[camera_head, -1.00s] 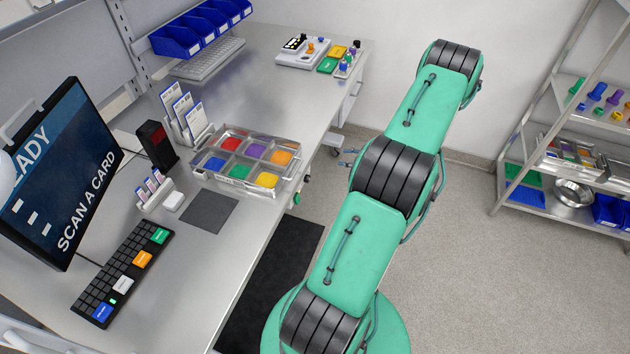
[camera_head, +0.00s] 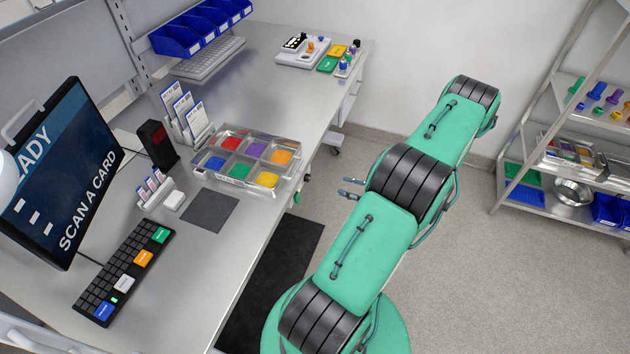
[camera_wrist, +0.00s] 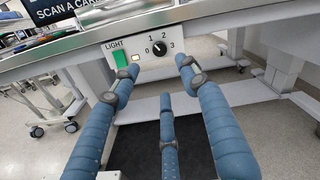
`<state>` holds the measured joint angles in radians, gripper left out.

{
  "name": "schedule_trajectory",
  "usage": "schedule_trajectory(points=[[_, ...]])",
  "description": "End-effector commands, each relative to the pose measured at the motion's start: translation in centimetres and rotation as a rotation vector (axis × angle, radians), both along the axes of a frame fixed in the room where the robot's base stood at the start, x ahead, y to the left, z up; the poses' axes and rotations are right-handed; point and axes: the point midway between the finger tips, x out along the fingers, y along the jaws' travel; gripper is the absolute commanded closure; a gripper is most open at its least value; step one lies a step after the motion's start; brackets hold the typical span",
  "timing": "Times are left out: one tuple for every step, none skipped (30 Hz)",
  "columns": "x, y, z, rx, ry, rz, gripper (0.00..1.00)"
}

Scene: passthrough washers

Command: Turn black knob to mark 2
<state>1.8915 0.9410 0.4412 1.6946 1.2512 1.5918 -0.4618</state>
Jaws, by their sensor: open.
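In the wrist view, a black knob (camera_wrist: 159,47) sits on a white panel (camera_wrist: 142,58) under the table's front edge. In the head view, the fingertips of my gripper (camera_head: 345,188) show left of my arm, off the table's front side. The knob cannot be made out there.
A green rocker switch (camera_wrist: 121,57) labelled LIGHT is left of the knob. The steel table edge (camera_wrist: 80,42) runs just above the panel. On the table, a clear bin tray (camera_head: 197,172) stands near the front edge. A shelf rack (camera_head: 508,175) stands far right.

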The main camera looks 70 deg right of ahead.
Motion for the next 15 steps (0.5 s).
schedule_trajectory(points=[[0.4,0.0,0.0,0.0,0.0,0.001,0.55],[0.6,0.0,0.0,0.0,0.0,0.002,0.55],[1.0,0.0,0.0,0.0,0.0,0.002,0.55],[1.4,0.0,0.0,0.0,0.0,0.002,0.55],[1.7,0.0,0.0,0.0,0.0,0.002,0.55],[2.1,0.1,0.0,0.001,0.0,0.002,0.55],[2.5,0.1,0.0,0.001,-0.001,0.003,0.55],[2.9,0.1,0.0,0.0,0.0,0.004,0.55],[3.5,0.1,0.0,0.0,-0.001,0.003,0.55],[3.9,0.1,0.0,0.0,-0.001,0.003,0.55],[4.4,0.1,0.0,0.0,0.0,0.004,0.55],[5.0,0.0,0.0,0.0,0.0,0.004,0.55],[5.5,0.0,0.0,0.0,0.001,0.003,0.55],[5.9,0.0,0.0,0.0,0.001,0.003,0.55],[6.5,0.1,0.0,0.0,0.0,0.004,0.55]])
